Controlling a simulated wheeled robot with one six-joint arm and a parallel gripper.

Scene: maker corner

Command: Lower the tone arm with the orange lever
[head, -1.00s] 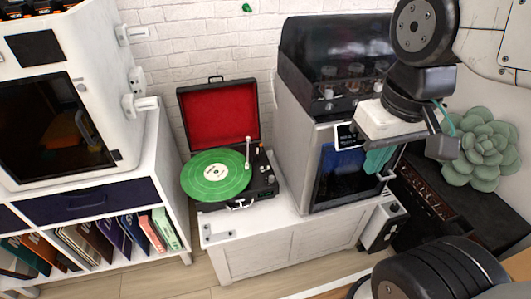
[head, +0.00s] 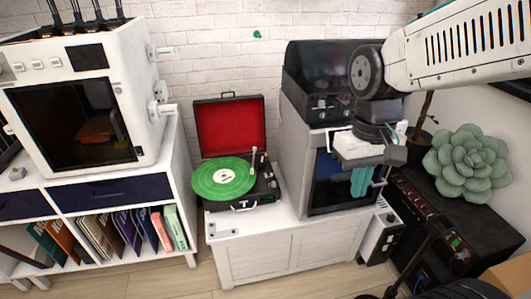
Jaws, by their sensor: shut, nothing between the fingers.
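The record player (head: 236,205) is an open black case with a red-lined lid (head: 230,127), on the white cabinet. A green record (head: 205,183) lies on it. The pale tone arm (head: 254,160) is at the record's right edge; I cannot tell whether its tip is raised or touching. The orange lever is too small to make out clearly among the small controls on the deck's right side. My gripper (head: 360,184) is to the right of the player, well apart from it, in front of the grey machine. Its teal fingers point down, close together and empty.
The grey machine (head: 294,150) with a dark door stands just right of the player. A white printer-like box (head: 150,125) stands left on a shelf unit (head: 185,205). The white cabinet (head: 285,250) has bare top in front of the player. A succulent (head: 468,165) is at right.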

